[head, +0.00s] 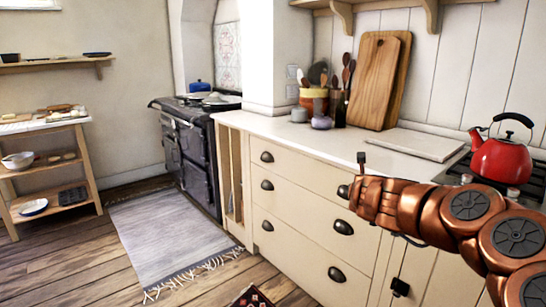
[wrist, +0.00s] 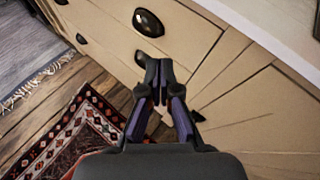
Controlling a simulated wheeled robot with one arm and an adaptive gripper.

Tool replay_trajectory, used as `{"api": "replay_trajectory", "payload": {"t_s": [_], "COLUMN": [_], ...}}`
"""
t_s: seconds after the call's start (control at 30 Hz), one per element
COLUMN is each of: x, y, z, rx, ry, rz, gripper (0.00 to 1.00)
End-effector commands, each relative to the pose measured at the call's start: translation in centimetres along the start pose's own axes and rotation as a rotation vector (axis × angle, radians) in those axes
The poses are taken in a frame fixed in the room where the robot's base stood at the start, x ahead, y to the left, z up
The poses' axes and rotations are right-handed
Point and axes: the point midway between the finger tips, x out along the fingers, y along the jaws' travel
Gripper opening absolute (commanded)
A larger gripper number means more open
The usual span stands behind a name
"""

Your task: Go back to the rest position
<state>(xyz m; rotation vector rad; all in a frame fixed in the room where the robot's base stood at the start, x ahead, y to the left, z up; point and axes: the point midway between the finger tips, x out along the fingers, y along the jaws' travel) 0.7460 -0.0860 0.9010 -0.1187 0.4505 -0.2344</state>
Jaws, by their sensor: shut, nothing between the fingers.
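My gripper (wrist: 158,72) shows in the wrist view with its dark fingertips together and nothing between them. It is in front of the cream drawer fronts, with the floor and a patterned rug behind and below it. In the head view my copper arm reaches in from the right, in front of the counter and drawers. The fingers cannot be made out clearly there.
Cream drawers (head: 300,205) with dark cup handles stand under the white counter (head: 300,135). A red kettle (head: 500,160) sits on the hob at right, close behind my arm. A red patterned rug (wrist: 75,135) and a grey rug (head: 170,235) lie on the wooden floor.

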Motion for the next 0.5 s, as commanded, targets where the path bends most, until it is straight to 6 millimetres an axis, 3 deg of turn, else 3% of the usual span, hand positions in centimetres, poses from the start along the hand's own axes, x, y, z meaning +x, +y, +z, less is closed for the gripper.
{"api": "replay_trajectory", "payload": {"t_s": [0.03, 0.1, 0.23, 0.37, 0.5], "x": [-1.5, -3.9, -9.2, -15.0, -20.8], "y": [1.7, 4.5, 9.8, 14.8, 18.7], "z": [2.1, 4.4, 7.0, 6.5, 2.4], "rx": [-0.096, -0.249, -0.562, -0.903, -1.275], "ry": [-0.061, -0.147, -0.306, -0.448, -0.561], "rz": [0.060, 0.150, 0.304, 0.447, 0.602], "gripper": [0.00, 0.00, 0.00, 0.00, 0.00]}}
